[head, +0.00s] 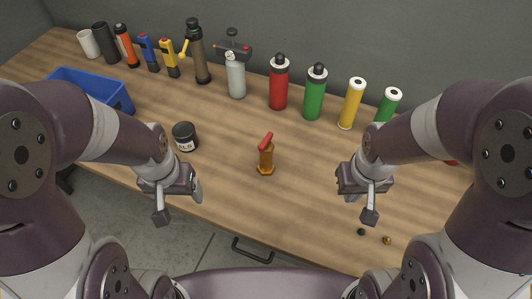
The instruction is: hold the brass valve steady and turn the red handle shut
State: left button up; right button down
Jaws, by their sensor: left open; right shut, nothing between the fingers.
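The brass valve (266,160) stands upright on the wooden table, near the middle of the head view. Its red handle (266,141) sits on top and tilts up to the right. My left gripper (180,205) is to the left of the valve, near the table's front edge, open and empty. My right gripper (362,202) is to the right of the valve, shut with nothing in it. Both grippers are well apart from the valve.
A black jar (185,136) stands behind my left gripper. A blue bin (92,88) is at the left. Bottles, including a red one (279,84) and a green one (314,94), line the back. Two small balls (387,240) lie at front right. The table around the valve is clear.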

aim_at(266, 141)
jog(key=i+j+z, duration=0.1)
jog(key=j+z, duration=0.8)
jog(key=j, duration=0.15)
jog(key=j+z, duration=0.45)
jog(key=k+j, duration=0.05)
jog(key=j, duration=0.05)
